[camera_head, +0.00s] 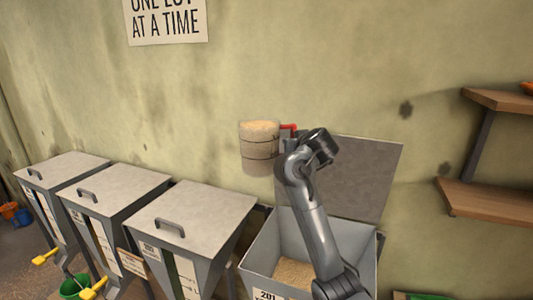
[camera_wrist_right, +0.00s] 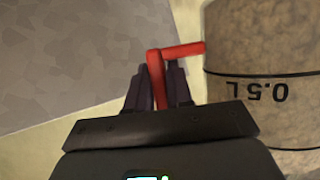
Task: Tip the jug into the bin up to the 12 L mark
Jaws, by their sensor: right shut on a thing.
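The jug (camera_head: 260,150) is see-through, filled with pale grain to near its top, and stands upright in the air above and left of the open bin. Its red handle (camera_wrist_right: 155,75) shows in the right wrist view, with a 0.5 L line on the jug's wall (camera_wrist_right: 262,55). My right gripper (camera_head: 296,142) is shut on the red handle; its dark fingers (camera_wrist_right: 158,85) flank it. The open bin (camera_head: 361,240) has its lid (camera_head: 365,170) raised against the wall. Grain (camera_head: 293,270) lies low inside; my arm hides part of it. The 12 L mark cannot be made out. My left gripper is out of view.
Several closed grey bins with handled lids (camera_head: 190,215) stand in a row to the left. Yellow-handled parts (camera_head: 93,289) and a green bucket (camera_head: 75,287) are in front of them. Wooden shelves (camera_head: 490,203) are on the right wall.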

